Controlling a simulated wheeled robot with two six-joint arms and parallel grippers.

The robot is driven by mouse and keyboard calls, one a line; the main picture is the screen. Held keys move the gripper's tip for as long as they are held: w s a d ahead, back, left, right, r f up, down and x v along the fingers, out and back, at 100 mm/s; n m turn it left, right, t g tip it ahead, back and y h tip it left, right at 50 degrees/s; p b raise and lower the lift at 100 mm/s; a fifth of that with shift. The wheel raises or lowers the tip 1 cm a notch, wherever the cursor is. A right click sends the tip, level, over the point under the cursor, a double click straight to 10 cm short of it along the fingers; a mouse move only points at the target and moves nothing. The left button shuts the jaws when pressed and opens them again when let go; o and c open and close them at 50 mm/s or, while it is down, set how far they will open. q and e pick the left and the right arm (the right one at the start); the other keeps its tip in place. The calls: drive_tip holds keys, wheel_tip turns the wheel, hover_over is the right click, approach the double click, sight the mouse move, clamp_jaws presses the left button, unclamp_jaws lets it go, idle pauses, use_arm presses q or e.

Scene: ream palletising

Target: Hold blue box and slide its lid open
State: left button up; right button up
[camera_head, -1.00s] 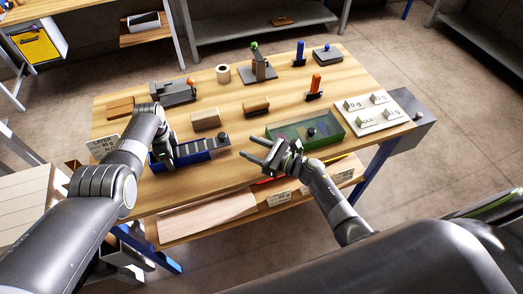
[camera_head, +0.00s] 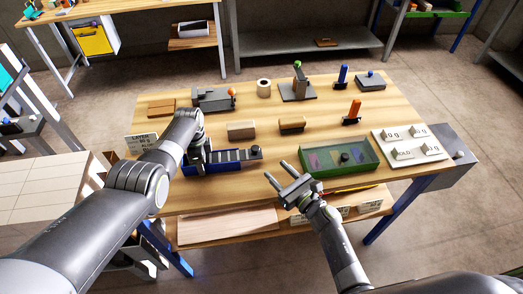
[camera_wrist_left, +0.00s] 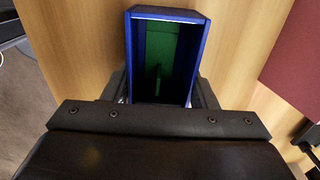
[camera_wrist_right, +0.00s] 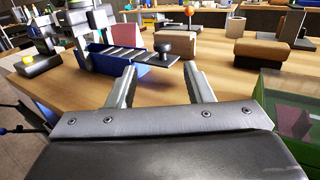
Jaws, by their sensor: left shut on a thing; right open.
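The blue box (camera_head: 222,168) lies near the front left of the table. Its grey slatted lid (camera_head: 228,156) with a dark knob (camera_head: 256,151) juts out past the box's right end. My left gripper (camera_head: 197,165) is shut on the box's left part, one jaw on each side. In the left wrist view the blue box (camera_wrist_left: 202,55) is uncovered at this end, with a green inside. My right gripper (camera_head: 276,169) is open and empty, right of the knob and apart from it. In the right wrist view the knob (camera_wrist_right: 177,44) shows beyond the open fingers.
A green tray (camera_head: 375,165) with a clear top stands right of my right gripper. Wooden blocks (camera_head: 241,130) lie behind the box. A white labelled board (camera_head: 412,147) lies at the right. Bare tabletop lies in front of the box.

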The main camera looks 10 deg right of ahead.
sight(258, 151)
drive_tip(key=shift+s+a+r+m+t+h, duration=0.1)
drive_tip(key=shift+a+m+t+h, duration=0.3)
drive_tip(key=shift+a+m+h, duration=0.55)
drive_tip(key=x, duration=1.1)
drive_tip(key=shift+w+d, duration=0.15)
drive_tip(key=shift+w, duration=0.25)
drive_tip(key=shift+c, duration=0.5)
clamp_jaws()
